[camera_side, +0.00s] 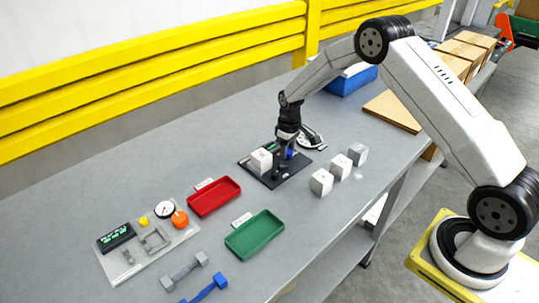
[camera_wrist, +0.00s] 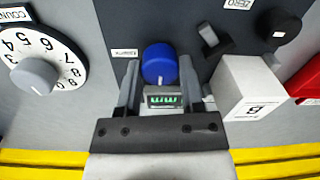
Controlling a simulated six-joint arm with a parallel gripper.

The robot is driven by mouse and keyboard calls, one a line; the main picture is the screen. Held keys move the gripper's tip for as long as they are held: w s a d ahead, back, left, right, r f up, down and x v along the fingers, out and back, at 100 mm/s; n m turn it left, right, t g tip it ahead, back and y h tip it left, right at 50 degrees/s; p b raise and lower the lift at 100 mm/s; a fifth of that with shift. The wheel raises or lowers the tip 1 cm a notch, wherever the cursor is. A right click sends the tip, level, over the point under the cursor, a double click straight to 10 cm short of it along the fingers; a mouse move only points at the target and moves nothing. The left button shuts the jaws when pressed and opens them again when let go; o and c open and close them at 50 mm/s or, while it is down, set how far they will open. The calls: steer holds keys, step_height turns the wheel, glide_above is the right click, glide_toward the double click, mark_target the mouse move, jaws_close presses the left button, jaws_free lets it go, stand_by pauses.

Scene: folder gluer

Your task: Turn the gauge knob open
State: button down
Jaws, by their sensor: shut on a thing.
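My gripper (camera_side: 283,154) is lowered onto a dark panel (camera_side: 247,164) in the middle of the bench. In the wrist view its two fingers (camera_wrist: 158,68) stand on either side of a blue round knob (camera_wrist: 159,60) and are shut on it. A small display (camera_wrist: 162,100) with green digits sits beside the knob, nearest my gripper's body. A round white pressure gauge (camera_side: 165,209) with an orange knob (camera_side: 180,219) is on a light grey board (camera_side: 150,256) at the left, away from my gripper.
On the dark panel are a white block (camera_wrist: 249,88), a grey lever switch (camera_wrist: 210,38) and a black knob (camera_wrist: 281,29). A numbered dial (camera_wrist: 42,58) lies beside it. Several pale cubes (camera_side: 321,182), a red tray (camera_side: 213,197) and a green tray (camera_side: 254,234) stand nearby.

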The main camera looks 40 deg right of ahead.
steer(key=shift+c, duration=1.1)
jaws_free()
steer(key=shift+d+r, duration=0.1)
steer(key=shift+r, duration=3.7)
steer(key=shift+r, duration=0.1)
steer(key=shift+s+r, duration=0.15)
steer(key=s+a+r+t, duration=0.1)
steer(key=s+a+r, duration=0.1)
steer(key=s, duration=0.6)
steer(key=s+a+r+m, duration=0.1)
steer(key=s+a, duration=0.3)
steer(key=s, duration=0.4)
steer(key=s+a+r+m+t, duration=0.1)
steer(key=s+a+r, duration=0.1)
steer(key=s, duration=0.6)
steer(key=shift+a+r+t, duration=0.3)
steer(key=shift+a+r, duration=0.05)
steer(key=shift+a, duration=0.4)
